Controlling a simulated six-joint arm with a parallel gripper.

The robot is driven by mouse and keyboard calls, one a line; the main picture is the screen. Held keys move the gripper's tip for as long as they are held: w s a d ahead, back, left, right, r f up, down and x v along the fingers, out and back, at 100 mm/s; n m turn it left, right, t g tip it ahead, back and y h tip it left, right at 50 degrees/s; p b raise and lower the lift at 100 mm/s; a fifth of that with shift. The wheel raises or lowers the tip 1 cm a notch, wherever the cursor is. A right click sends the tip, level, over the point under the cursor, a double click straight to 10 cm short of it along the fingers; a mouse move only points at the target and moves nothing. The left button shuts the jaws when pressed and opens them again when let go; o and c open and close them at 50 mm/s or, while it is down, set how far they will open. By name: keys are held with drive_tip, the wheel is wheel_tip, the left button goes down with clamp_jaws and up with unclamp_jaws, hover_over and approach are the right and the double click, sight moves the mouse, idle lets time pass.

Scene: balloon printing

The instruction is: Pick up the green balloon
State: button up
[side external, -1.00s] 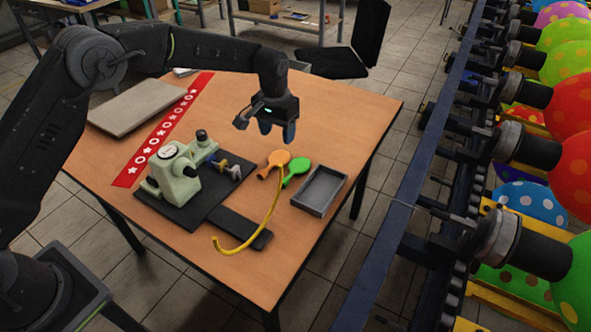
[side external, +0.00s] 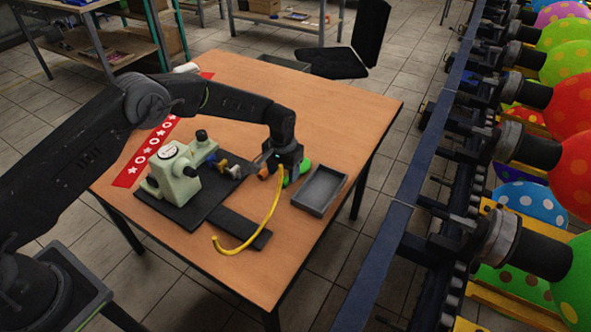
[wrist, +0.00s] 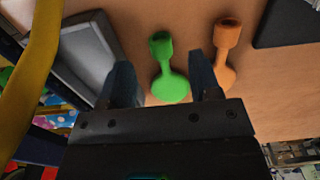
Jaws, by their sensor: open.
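The green balloon (wrist: 171,85) lies flat on the wooden table, its neck pointing away from the gripper in the wrist view. In the side view the green balloon (side external: 304,168) is partly hidden behind my gripper (side external: 284,172). My gripper (wrist: 163,85) is open and low over the table, with the green balloon between its fingers in the wrist view. I cannot tell whether the fingers touch it. An orange balloon (wrist: 225,52) lies just right of the right finger in the wrist view. In the side view the orange balloon is mostly hidden by the gripper.
A grey tray (side external: 318,208) stands right of the balloons. A yellow curved strip (side external: 268,221) arches in front of my gripper. A pale green machine (side external: 176,178) on a black mat (side external: 172,212) stands to the left. The table's far right is clear.

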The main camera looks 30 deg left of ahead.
drive_tip(key=shift+s+f, duration=0.1)
drive_tip(key=shift+f, duration=1.85)
drive_tip(key=shift+c, duration=0.4)
drive_tip(key=c, duration=0.8)
